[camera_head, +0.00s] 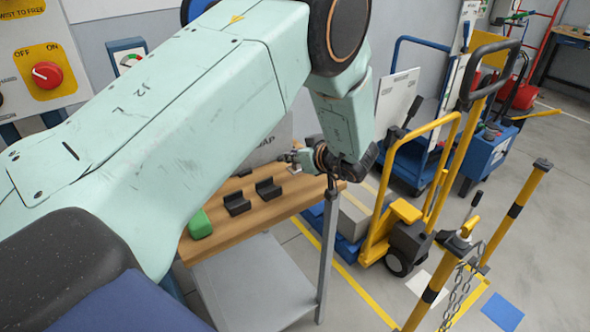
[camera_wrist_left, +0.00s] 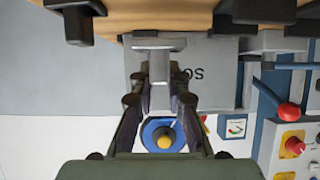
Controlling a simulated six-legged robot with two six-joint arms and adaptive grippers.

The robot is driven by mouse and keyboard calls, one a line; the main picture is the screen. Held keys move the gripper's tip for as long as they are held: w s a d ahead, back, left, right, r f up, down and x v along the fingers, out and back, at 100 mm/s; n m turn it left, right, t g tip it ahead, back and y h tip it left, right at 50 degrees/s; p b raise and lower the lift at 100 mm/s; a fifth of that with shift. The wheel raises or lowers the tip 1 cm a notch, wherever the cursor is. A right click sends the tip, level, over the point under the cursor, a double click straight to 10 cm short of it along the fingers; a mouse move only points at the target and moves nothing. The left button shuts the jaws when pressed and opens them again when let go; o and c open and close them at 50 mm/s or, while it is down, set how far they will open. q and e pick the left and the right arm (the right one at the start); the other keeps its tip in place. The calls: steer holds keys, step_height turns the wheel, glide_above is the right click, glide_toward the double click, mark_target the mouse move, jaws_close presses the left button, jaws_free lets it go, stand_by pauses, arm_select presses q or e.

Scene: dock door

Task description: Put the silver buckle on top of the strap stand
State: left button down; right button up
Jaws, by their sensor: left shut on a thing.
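My left gripper (camera_head: 298,158) is over the far right part of the wooden bench, partly covered by its own arm in the head view. In the left wrist view, its two fingers (camera_wrist_left: 159,82) are shut on a pale grey metal piece, the silver buckle (camera_wrist_left: 158,43). Its wider end shows beyond the fingertips. In the head view the buckle is too small to make out clearly. Two black bracket-shaped pieces (camera_head: 236,203) (camera_head: 268,189) stand on the bench. I cannot tell whether either one is the strap stand. My right gripper is not in view.
The wooden bench top (camera_head: 290,203) also carries a green object (camera_head: 199,224). A grey lettered panel or bin (camera_head: 268,146) is behind it. A yellow hand truck (camera_head: 425,190) and yellow posts (camera_head: 510,215) with a chain stand to the right. A control box with a red knob (camera_head: 47,74) is at upper left.

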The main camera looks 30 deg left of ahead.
mark_target(299, 168)
arm_select(q)
steer(key=f, duration=0.3)
steer(key=shift+s+a+f+b, duration=0.1)
steer(key=shift+s+a+b, duration=0.1)
steer(key=shift+b, duration=0.1)
steer(key=shift+w+f, duration=0.1)
steer(key=shift+f, duration=0.1)
steer(key=shift+w+d, duration=0.15)
steer(key=shift+f, duration=0.1)
steer(key=c, duration=1.6)
jaws_free()
steer(key=shift+s, duration=0.2)
steer(key=shift+o, duration=1.4)
steer(key=shift+w, duration=0.15)
